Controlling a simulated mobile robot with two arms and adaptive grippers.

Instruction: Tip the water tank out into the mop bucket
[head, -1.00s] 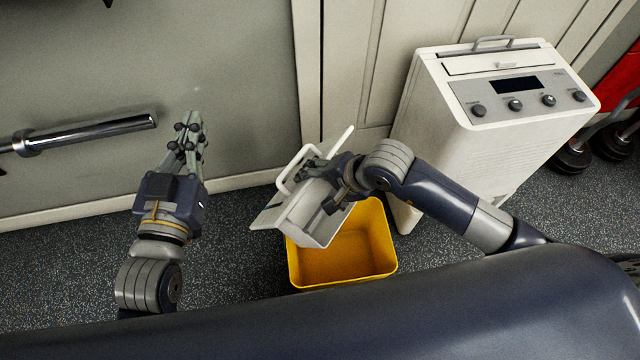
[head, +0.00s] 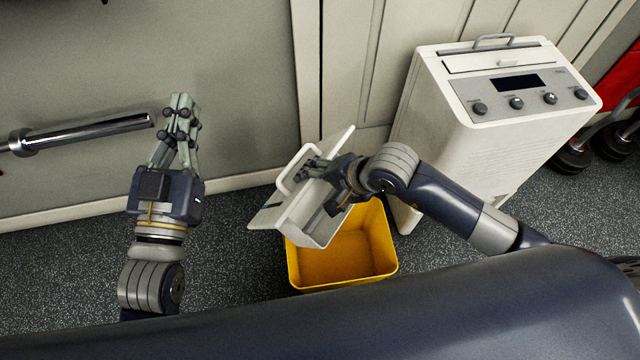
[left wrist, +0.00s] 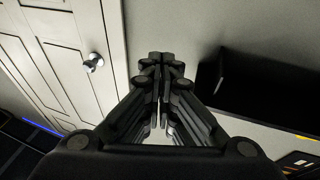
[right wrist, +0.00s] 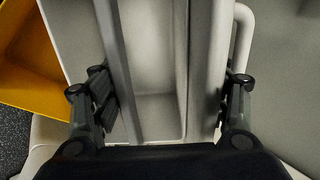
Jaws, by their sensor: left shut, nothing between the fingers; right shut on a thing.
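The white water tank (head: 318,218) is tilted over the yellow mop bucket (head: 350,255), which stands on the floor. My right gripper (head: 318,180) is shut on the tank near its looped handle. In the right wrist view the fingers (right wrist: 165,100) sit on either side of the tank's wall and handle side, with the tank's inside (right wrist: 158,60) showing. The bucket's edge (right wrist: 35,70) shows there at left. No water can be made out. My left gripper (head: 182,104) is shut and empty, raised at the left; its fingertips (left wrist: 160,62) meet in the left wrist view.
A white dehumidifier-like machine (head: 480,125) with knobs and a display stands right of the bucket. A barbell (head: 85,132) sticks out at left. Dumbbells (head: 590,150) lie at the far right. A door knob (left wrist: 93,62) shows in the left wrist view.

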